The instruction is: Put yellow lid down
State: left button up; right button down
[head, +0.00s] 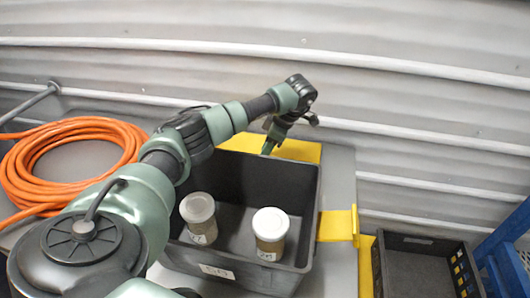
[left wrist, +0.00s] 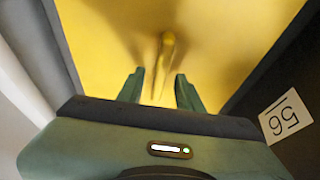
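The yellow lid (head: 298,150) shows at the far edge of a dark grey bin (head: 307,215), partly hidden by my left arm. In the left wrist view the yellow lid (left wrist: 100,35) fills most of the picture, with a slim yellow handle (left wrist: 167,50) standing out from it. My left gripper (head: 268,147) points down at the lid. In the left wrist view its two green fingers (left wrist: 159,90) are apart, with the handle in line with the gap between them. I cannot tell if they touch it. My right gripper is not in view.
Two white-capped jars, one on the left (head: 198,215) and one on the right (head: 269,232), stand inside the bin. A yellow bracket (head: 338,225) is at its right. An orange hose coil (head: 30,165) lies left. A black crate (head: 420,245) and blue frame (head: 505,250) are at right.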

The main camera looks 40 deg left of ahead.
pick_arm(q)
jog(key=b+v, duration=0.2)
jog(key=v, duration=0.5)
jog(key=shift+w+d, duration=0.1)
jog(key=shift+p+v, duration=0.55)
jog(key=shift+v, duration=1.65)
